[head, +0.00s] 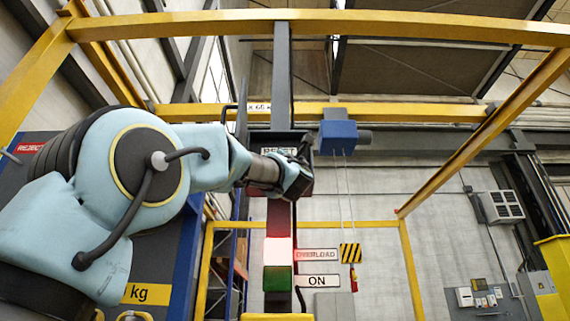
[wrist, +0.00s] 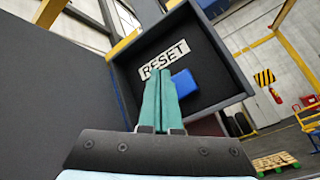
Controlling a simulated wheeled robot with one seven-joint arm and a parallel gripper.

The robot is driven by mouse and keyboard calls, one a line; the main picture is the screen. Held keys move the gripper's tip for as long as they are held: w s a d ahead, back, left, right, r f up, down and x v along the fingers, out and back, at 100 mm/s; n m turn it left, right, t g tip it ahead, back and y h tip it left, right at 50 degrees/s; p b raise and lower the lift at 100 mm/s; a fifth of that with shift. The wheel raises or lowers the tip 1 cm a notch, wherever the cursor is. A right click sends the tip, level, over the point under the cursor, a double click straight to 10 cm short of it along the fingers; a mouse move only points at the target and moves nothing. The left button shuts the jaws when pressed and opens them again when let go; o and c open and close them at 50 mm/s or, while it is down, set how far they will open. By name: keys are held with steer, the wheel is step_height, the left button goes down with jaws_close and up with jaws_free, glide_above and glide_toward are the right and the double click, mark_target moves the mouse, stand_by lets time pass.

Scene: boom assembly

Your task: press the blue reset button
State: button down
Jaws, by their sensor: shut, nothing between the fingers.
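The blue reset button (wrist: 185,83) shows in the wrist view inside a dark open-fronted box (wrist: 236,78), below a white RESET label (wrist: 163,59). My gripper (wrist: 159,74) is shut and empty, its teal fingers pointing into the box. The fingertips overlap the button's left edge in the picture; I cannot tell whether they touch it. In the head view my gripper (head: 300,178) is in front of the box (head: 301,136) on the grey post. My wrist hides the button there, and the RESET label (head: 278,151) is partly covered.
Below the box, the post carries a red lamp (head: 278,250) beside an OVERLOAD sign (head: 317,255) and a green lamp (head: 277,278) beside an ON sign (head: 318,281). A blue hoist (head: 338,137) hangs at right with a striped hook block (head: 350,253). Yellow beams frame the area.

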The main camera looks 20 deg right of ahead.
steer(key=shift+w+d+p, duration=0.2)
steer(key=shift+w+d, duration=0.15)
steer(key=shift+w, duration=0.4)
steer(key=shift+w+d+p, duration=0.2)
steer(key=shift+w+d, duration=0.1)
steer(key=shift+w, duration=0.4)
steer(key=shift+w+d+p, duration=0.2)
steer(key=shift+w+d, duration=0.15)
steer(key=shift+w, duration=0.4)
stand_by(0.4)
steer(key=shift+w+d, duration=0.15)
steer(key=shift+w, duration=0.2)
steer(key=shift+w+d, duration=0.3)
steer(key=shift+w, duration=0.3)
stand_by(0.8)
stand_by(0.3)
steer(key=shift+s+a+b, duration=0.25)
steer(key=shift+s+b, duration=0.05)
steer(key=shift+s, duration=0.2)
steer(key=shift+s+a+b, duration=0.2)
steer(key=shift+s+b, duration=0.1)
steer(key=shift+s, duration=0.15)
